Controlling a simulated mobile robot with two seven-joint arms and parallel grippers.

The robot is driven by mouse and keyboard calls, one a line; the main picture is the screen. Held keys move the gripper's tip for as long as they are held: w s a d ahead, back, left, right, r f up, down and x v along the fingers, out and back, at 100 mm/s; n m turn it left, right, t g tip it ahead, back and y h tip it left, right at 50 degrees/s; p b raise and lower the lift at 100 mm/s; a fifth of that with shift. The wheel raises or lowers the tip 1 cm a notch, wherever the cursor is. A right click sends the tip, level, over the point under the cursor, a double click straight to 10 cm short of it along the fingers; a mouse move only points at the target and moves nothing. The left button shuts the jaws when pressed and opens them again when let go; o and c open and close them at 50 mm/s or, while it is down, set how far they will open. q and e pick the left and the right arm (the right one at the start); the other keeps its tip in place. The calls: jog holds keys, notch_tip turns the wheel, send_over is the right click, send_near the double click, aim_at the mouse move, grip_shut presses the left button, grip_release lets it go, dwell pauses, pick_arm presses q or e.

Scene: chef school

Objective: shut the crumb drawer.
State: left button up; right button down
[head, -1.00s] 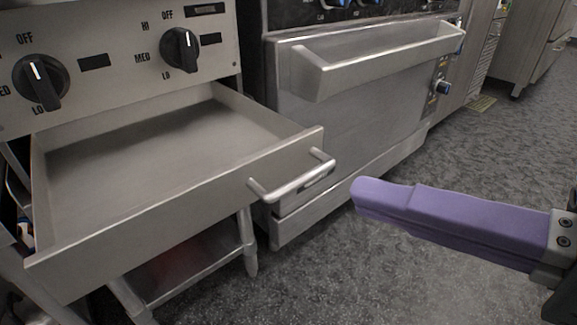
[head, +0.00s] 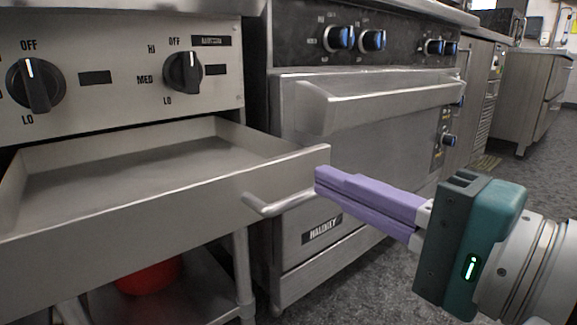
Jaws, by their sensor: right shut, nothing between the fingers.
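The crumb drawer (head: 150,222) is a wide, shallow metal drawer below the control panel at the left. It stands pulled out, and its inside looks empty. Its bar handle (head: 275,207) is on the front face near the right end. My right gripper (head: 320,180) has purple fingers and is shut with nothing in it. Its fingertips are at the right end of the drawer front, just beside the handle. I cannot tell whether they touch the drawer. My left gripper is not in view.
The control panel (head: 120,68) with black knobs is above the drawer. An oven (head: 350,150) with a protruding bar handle stands to the right. A red object (head: 148,277) sits on the shelf below the drawer. Open floor (head: 400,285) lies at the lower right.

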aim_at(285, 164)
jog(key=b+x, duration=0.1)
jog(key=x, duration=0.3)
jog(key=shift+f, duration=0.15)
jog(key=shift+w+a, duration=0.2)
jog(key=shift+w, duration=0.1)
